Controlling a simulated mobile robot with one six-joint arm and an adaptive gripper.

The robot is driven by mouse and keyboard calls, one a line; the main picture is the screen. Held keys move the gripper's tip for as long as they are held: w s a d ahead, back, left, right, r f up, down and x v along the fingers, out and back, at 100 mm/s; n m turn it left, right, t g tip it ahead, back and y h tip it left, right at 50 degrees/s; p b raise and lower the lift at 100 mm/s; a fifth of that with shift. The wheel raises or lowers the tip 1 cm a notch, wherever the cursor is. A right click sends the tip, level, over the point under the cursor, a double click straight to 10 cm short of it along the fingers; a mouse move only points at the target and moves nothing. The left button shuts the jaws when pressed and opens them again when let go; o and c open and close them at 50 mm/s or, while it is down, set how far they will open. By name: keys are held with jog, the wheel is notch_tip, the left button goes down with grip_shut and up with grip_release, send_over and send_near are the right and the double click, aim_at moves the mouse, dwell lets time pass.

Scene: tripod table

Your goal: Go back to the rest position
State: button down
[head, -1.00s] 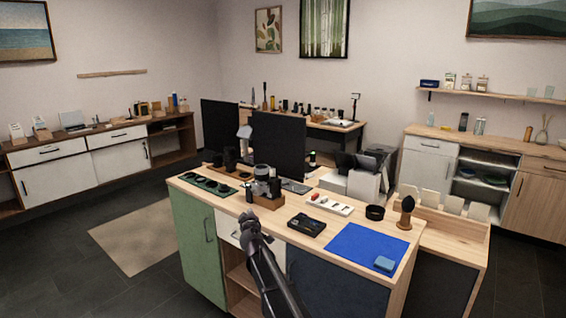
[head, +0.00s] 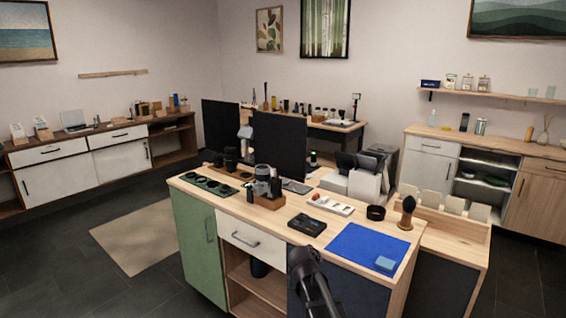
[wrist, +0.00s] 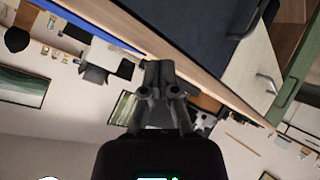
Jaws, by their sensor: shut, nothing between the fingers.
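My gripper (head: 301,253) is dark and shows in the lower middle of the head view, in front of the counter (head: 291,222). Its fingers (wrist: 158,72) are shut and empty in the wrist view. The wrist view is upside down, and the counter's front edge crosses it behind the fingers. In the head view my gripper overlaps the dark front panel of the counter, below the black case (head: 307,226). The gap to the counter front is hard to judge.
The counter holds a blue mat (head: 350,246) with a blue block (head: 385,264), a brush on a stand (head: 407,213), a black ring (head: 376,212), a white tray (head: 331,205) and a camera on a wooden block (head: 270,202). The floor (head: 60,270) at left is free.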

jog(key=s+d+f+m+g+y, duration=0.1)
jog(key=s+d+f+g, duration=0.15)
jog(key=s, duration=0.65)
jog(key=s+d+f+m+g+y, duration=0.15)
jog(key=s+g, duration=0.25)
jog(key=s, duration=0.5)
jog(key=s+d+f+g+y, duration=0.2)
jog(key=s+f+g, duration=0.1)
jog(key=s, duration=0.6)
notch_tip(320, 180, up, 12)
jog(key=p, duration=1.3)
jog(key=shift+w+a+r, duration=0.25)
jog(key=shift+w, duration=0.1)
